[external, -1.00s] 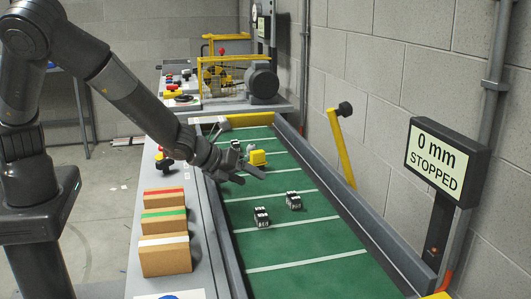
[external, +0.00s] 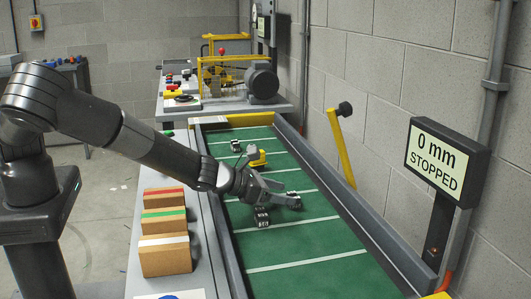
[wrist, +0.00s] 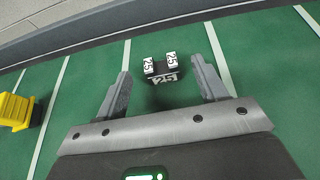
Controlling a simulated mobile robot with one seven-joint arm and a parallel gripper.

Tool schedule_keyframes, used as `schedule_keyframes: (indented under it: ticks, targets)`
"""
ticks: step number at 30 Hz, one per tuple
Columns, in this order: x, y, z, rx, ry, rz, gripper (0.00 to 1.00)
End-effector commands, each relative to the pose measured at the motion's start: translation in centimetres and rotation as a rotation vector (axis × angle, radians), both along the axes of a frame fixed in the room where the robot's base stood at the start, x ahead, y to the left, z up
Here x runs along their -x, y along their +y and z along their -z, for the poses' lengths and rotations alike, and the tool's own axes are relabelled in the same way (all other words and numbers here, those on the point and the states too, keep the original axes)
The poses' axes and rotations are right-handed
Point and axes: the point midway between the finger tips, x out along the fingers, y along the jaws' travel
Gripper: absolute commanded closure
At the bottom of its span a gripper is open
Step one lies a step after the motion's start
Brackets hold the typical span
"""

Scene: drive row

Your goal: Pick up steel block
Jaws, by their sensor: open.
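A small dark block (wrist: 160,72) with white "25" labels lies on the green belt in the wrist view. It appears as one piece with two raised labelled ends. My gripper (wrist: 160,68) is open, with its two fingers on either side of the line to this block. In the external view, my gripper (external: 288,195) is low over the belt, and its fingers partly hide a block (external: 291,194) there. A second dark block with white labels (external: 262,217) sits on the belt just below the gripper. I cannot tell from its look which one is steel.
The belt (external: 300,235) has white cross lines and grey side rails. A third small block (external: 235,146) and a yellow object (external: 257,158) sit farther back. Boxes with red, green and white strips (external: 164,225) stand left. The display (external: 437,158) reads 0 mm, stopped.

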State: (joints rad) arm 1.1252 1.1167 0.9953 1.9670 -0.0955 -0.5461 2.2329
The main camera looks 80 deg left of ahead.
Motion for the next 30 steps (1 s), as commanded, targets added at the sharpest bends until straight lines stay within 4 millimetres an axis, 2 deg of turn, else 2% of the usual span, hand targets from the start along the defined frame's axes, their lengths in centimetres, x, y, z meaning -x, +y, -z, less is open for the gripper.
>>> schedule_keyframes:
  ticks: [5,16,25,30]
  targets:
    - [-1.0,0.1,0.5,0.000,0.001,0.000,0.35]
    - [-5.2,0.4,2.3,0.002,0.001,-0.002,0.35]
    - [-5.6,0.3,2.4,0.002,0.002,-0.001,0.35]
    - [-5.6,0.3,2.4,0.002,0.002,-0.001,0.48]
